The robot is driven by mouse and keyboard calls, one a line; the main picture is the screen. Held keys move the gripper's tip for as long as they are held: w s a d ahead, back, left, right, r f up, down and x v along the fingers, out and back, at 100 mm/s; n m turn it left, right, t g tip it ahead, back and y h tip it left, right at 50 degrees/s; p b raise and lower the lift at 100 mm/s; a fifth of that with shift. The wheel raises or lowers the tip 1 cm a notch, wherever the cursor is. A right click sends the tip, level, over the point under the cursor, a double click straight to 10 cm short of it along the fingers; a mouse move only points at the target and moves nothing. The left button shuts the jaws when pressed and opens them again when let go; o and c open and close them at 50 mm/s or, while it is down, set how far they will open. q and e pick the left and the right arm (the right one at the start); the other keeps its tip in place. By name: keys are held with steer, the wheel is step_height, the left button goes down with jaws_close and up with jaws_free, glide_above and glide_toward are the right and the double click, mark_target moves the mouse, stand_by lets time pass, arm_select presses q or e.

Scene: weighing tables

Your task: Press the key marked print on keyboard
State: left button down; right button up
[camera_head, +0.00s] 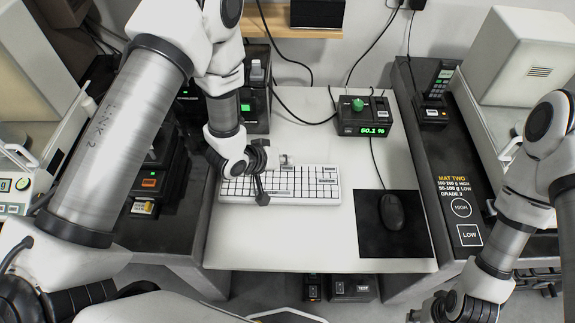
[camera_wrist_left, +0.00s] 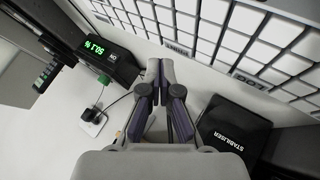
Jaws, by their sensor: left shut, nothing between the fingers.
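A white keyboard (camera_head: 318,185) lies on the white table, and its keys (camera_wrist_left: 235,40) fill the upper right of the left wrist view. My left gripper (camera_head: 262,198) is over the left half of the keyboard, fingers pointing down and hiding some keys. In the left wrist view its fingertips (camera_wrist_left: 160,66) are together and empty, beside the keyboard's edge. I cannot tell whether they touch it. My right gripper (camera_head: 430,311) is low at the right, partly cut off by the frame.
A black mat (camera_head: 368,241) with a mouse (camera_head: 392,211) lies right of the keyboard. A black device with a green display (camera_head: 366,130) stands behind it. A black box marked STABILISER (camera_wrist_left: 233,132) is near my left fingers. Cables cross the table's back.

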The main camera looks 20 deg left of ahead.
mark_target(286, 169)
arm_select(q)
step_height(286, 169, up, 5)
steer(key=p, duration=0.4)
steer(key=shift+p, duration=0.3)
stand_by(0.6)
